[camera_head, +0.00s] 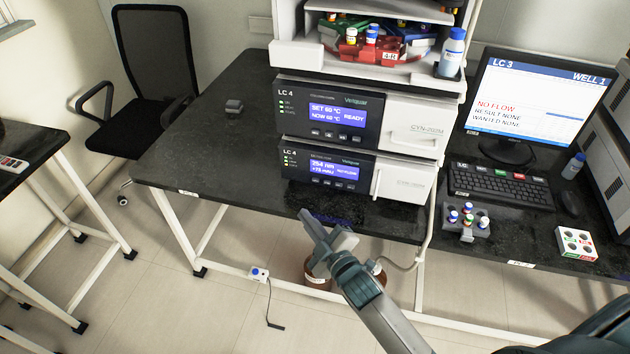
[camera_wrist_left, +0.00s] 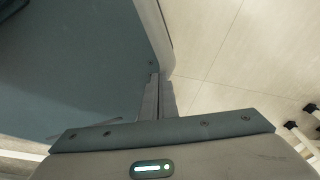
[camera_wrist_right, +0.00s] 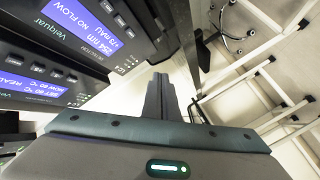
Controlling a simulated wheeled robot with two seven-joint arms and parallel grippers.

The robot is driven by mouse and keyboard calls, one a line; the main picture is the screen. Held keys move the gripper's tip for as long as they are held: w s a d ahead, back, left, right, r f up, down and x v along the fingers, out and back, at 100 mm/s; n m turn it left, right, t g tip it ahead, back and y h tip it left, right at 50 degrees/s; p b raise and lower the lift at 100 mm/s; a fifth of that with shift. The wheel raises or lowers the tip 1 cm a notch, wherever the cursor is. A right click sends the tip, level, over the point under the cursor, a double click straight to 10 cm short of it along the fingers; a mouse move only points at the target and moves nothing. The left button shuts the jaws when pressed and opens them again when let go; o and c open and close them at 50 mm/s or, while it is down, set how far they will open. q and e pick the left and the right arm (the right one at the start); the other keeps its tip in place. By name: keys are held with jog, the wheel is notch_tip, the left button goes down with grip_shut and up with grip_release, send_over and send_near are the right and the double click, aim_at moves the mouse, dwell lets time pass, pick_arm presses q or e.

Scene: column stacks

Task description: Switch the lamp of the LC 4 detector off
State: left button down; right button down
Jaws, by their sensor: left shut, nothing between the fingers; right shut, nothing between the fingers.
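The LC 4 detector (camera_head: 365,188) is the lower dark-fronted module of the stack on the black bench. Its lit blue display (camera_head: 333,171) reads 254 nm, a mAU value and NO FLOW. Small keys (camera_head: 333,184) sit below the display and small indicator lights (camera_head: 289,158) to its left. The detector also shows at the upper left of the right wrist view (camera_wrist_right: 125,40). My right gripper (camera_head: 304,214) is shut and empty, in front of and below the detector, apart from it. My left gripper (camera_wrist_left: 160,82) is shut and empty, seen only in the left wrist view.
The LC 4 column oven (camera_head: 365,140) sits on the detector, its display reading READY. A tray of bottles (camera_head: 375,45) is above. A monitor (camera_head: 525,95), keyboard (camera_head: 500,185) and vial rack (camera_head: 470,222) stand at the right. The bench left of the stack is mostly clear.

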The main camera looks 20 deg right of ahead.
aim_at(316, 180)
pick_arm(q)
jog(key=shift+s+f, duration=0.2)
jog(key=shift+s, duration=0.15)
pick_arm(e)
jog(key=shift+w+a+r, duration=0.15)
pick_arm(q)
jog(key=shift+w, duration=0.2)
pick_arm(e)
jog(key=shift+w, duration=0.15)
